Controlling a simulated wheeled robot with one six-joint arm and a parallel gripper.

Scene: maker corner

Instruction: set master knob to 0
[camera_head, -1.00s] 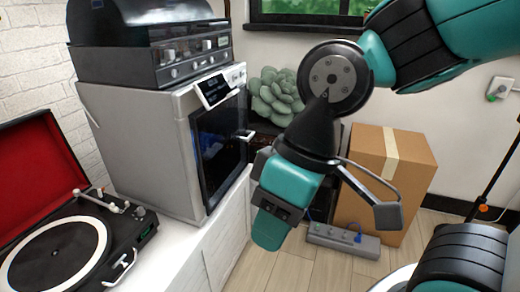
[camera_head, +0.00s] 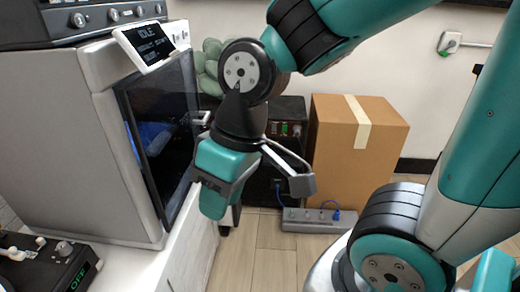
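No knob with a readable "master" label shows. A dark unit (camera_head: 80,22) on top of the grey cabinet, cut off at the top left, has a row of round knobs on its front. A black box (camera_head: 284,133) on the floor behind my gripper has a small panel with red and green lights; its details are too small to read. My gripper (camera_head: 214,196) hangs pointing down in front of the grey cabinet and the black box, touching nothing that I can see. Its finger gap is not clear from this side, and I see nothing held.
The grey cabinet (camera_head: 65,130) with a dark glass door and an "IDLE" screen (camera_head: 148,45) stands on a white counter at left. A turntable (camera_head: 50,268) is cut off below it. A cardboard box (camera_head: 350,145) and a power strip (camera_head: 310,218) are on the floor.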

